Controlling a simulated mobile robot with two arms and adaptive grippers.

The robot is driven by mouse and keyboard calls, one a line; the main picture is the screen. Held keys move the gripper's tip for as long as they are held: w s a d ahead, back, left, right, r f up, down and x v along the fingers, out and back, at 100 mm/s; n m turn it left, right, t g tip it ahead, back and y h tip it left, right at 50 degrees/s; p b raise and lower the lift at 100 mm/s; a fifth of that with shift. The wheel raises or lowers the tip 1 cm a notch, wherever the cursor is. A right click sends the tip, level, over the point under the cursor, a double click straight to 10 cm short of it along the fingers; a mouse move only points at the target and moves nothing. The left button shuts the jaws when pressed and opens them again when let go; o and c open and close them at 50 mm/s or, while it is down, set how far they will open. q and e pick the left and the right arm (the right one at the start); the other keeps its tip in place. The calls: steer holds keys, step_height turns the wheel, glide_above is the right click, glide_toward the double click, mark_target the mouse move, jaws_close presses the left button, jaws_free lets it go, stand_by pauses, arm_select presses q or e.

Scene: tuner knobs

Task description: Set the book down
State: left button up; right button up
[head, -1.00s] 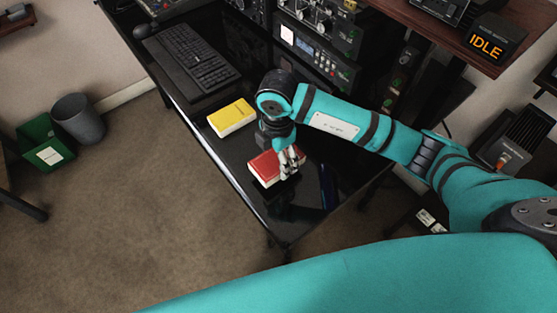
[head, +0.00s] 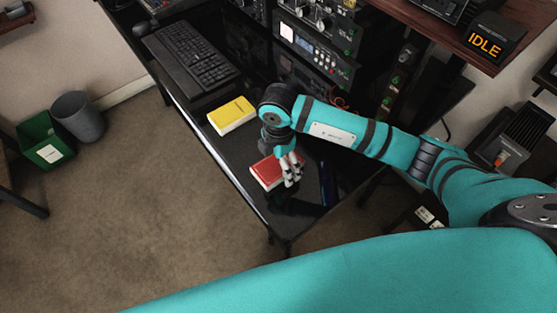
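A red book (head: 266,173) with pale page edges lies flat on the dark glossy desk (head: 229,158), near the desk's front corner. My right gripper (head: 291,172) points down at the book's right end, its pale fingers spread apart. The fingers overlap the book's right edge in this view, so I cannot tell whether any of them still touches it. My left gripper is not in view.
A yellow book (head: 232,115) lies on the desk behind the red one, with a black keyboard (head: 192,58) and mouse (head: 141,30) farther back. Rack equipment (head: 315,45) stands along the desk's right side. A grey bin (head: 78,117) and green bin (head: 42,142) stand on the floor.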

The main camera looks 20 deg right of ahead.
step_height(320, 180, up, 12)
steer(key=shift+r+b, duration=0.15)
steer(key=shift+b, duration=0.25)
stand_by(0.7)
